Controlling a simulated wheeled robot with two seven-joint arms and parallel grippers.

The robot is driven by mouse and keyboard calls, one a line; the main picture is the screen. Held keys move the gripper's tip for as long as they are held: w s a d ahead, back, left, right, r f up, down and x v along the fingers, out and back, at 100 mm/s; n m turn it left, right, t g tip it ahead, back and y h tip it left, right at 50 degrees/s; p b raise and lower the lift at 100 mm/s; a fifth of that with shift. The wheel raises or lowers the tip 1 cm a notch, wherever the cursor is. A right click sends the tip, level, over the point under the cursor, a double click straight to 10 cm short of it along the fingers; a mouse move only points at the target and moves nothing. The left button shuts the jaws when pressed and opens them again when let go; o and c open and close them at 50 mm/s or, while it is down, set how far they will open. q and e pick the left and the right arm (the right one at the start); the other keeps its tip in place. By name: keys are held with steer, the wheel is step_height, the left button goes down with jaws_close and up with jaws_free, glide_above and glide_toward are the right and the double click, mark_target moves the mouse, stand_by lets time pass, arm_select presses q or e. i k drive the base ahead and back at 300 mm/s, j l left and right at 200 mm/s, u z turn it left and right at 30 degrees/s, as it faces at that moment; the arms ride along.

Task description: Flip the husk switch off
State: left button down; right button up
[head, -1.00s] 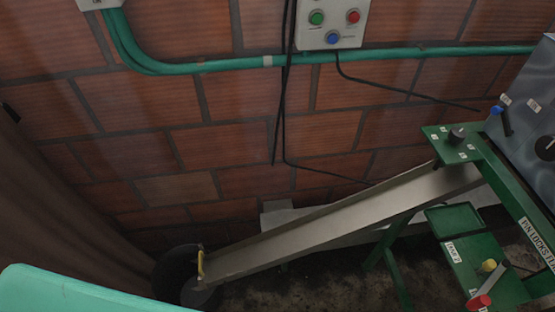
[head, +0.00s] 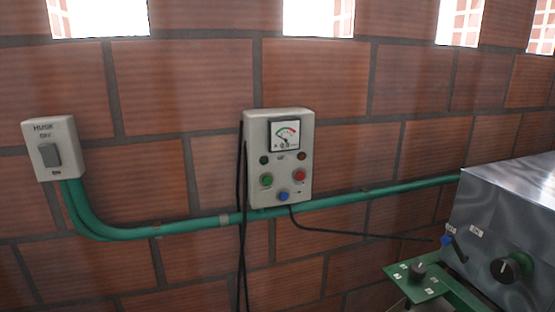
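The husk switch (head: 49,155) is a grey rocker on a pale wall box (head: 54,134) at the left of the head view. The box is labelled HUSK at the top, with small markings above and below the rocker, the lower one looking like ON. The rocker's exact position is too small to tell. Neither of my grippers shows in the head view.
A control box (head: 278,160) with a gauge and green, red and blue buttons hangs right of the switch. A green conduit (head: 190,228) runs along the brick wall. A metal machine (head: 505,225) with knobs stands at the right. Black cables hang by the control box.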

mark_target(49, 151)
steer(key=u, duration=1.25)
